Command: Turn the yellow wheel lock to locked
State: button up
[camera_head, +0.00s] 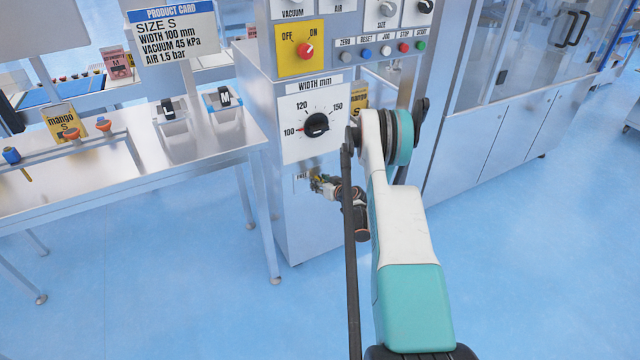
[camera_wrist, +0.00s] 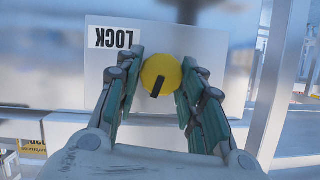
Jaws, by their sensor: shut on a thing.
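The yellow wheel lock (camera_wrist: 161,70) is a round knob with a dark pointer, mounted on a pale panel. In the wrist view the pointer aims down and slightly left. A LOCK label (camera_wrist: 115,38) shows upside down beside it. My gripper (camera_wrist: 162,64) has a finger on each side of the knob and is shut on it. In the head view my gripper (camera_head: 320,184) is against the lower front of the grey cabinet, below the width dial, and mostly hides the lock.
The width dial (camera_head: 317,124) sits above, with a red OFF/ON knob (camera_head: 305,51) and a button row (camera_head: 383,51) higher up. A metal table (camera_head: 180,170) stands left of the cabinet. A second cabinet (camera_head: 490,135) stands right. Blue floor is clear in front.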

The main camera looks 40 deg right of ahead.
jog(key=m+y, duration=0.1)
jog(key=m, duration=0.1)
jog(key=m+t+y, duration=0.1)
jog(key=m, duration=0.1)
jog(key=m+t+y, duration=0.1)
jog(key=m, duration=0.1)
jog(key=shift+d+f+y, duration=0.15)
jog(key=shift+d+y, duration=0.15)
jog(key=shift+s, duration=0.1)
dwell(0.3)
jog(key=o, duration=1.1)
jog(key=shift+c, duration=0.2)
jog(key=v, duration=0.7)
jog(key=shift+s, duration=0.25)
